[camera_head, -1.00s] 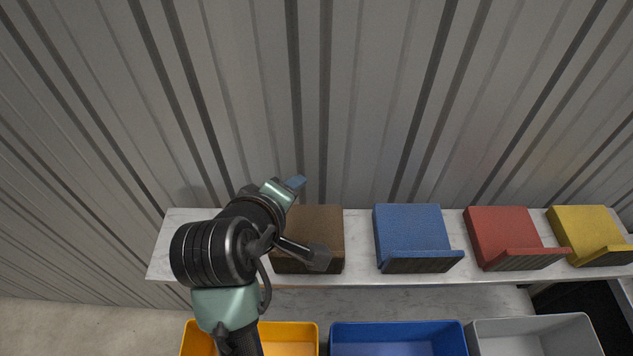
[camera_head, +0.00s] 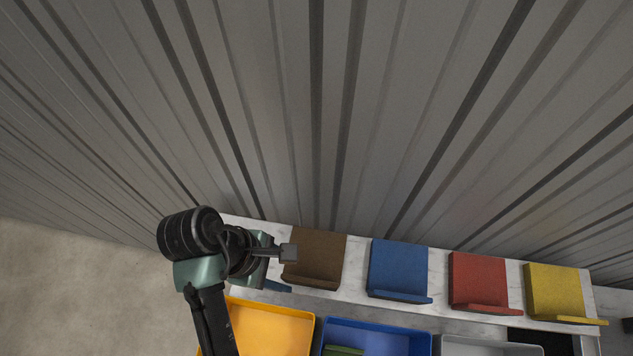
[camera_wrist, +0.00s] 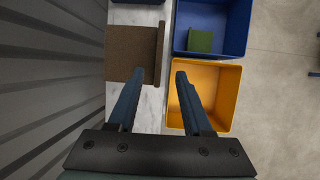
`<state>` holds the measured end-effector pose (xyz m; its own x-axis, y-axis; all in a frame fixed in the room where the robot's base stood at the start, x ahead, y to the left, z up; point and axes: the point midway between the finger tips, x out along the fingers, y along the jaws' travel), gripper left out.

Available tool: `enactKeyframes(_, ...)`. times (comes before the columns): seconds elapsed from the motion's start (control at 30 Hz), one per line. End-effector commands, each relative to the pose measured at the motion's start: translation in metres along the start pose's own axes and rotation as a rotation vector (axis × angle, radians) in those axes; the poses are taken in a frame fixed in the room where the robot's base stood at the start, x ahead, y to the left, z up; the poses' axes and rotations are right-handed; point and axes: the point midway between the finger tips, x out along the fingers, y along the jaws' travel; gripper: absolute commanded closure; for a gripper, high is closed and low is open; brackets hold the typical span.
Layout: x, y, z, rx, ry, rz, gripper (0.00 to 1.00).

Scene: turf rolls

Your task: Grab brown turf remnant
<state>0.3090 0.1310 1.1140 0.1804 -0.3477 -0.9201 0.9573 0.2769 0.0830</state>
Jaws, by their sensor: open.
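The brown turf remnant (camera_head: 317,257) is a flat brown slab with a raised lip along its front edge. It lies at the left end of the marble shelf, and it also shows in the wrist view (camera_wrist: 129,53), upper left. My gripper (camera_head: 287,270) is just left of the remnant in the head view. In the wrist view my gripper (camera_wrist: 160,74) is open and empty, its fingers spread over the shelf's front strip between the remnant and the orange bin. The left fingertip lies close to the lip; I cannot tell whether it touches.
Blue (camera_head: 398,268), red (camera_head: 478,280) and yellow (camera_head: 555,290) remnants stand in a row on the marble shelf (camera_head: 356,262). Below are an orange bin (camera_head: 270,325), a blue bin (camera_head: 385,335) with a green piece (camera_head: 343,350), and a grey bin (camera_head: 485,346). A corrugated wall rises behind.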

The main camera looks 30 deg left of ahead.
Motion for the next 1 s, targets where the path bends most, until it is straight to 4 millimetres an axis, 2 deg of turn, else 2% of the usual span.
enactKeyframes(0.03, 0.014, -0.001, -0.003, 0.001, 0.000, 0.000, 0.50)
enactKeyframes(0.3, 0.053, 0.000, 0.000, 0.002, 0.000, -0.003, 0.50)
enactKeyframes(0.57, 0.071, 0.001, 0.000, 0.003, 0.001, 0.000, 0.50)
enactKeyframes(0.9, 0.113, 0.001, -0.002, 0.003, 0.001, 0.001, 0.50)
enactKeyframes(1.0, 0.119, 0.001, -0.002, 0.004, 0.002, 0.001, 0.50)
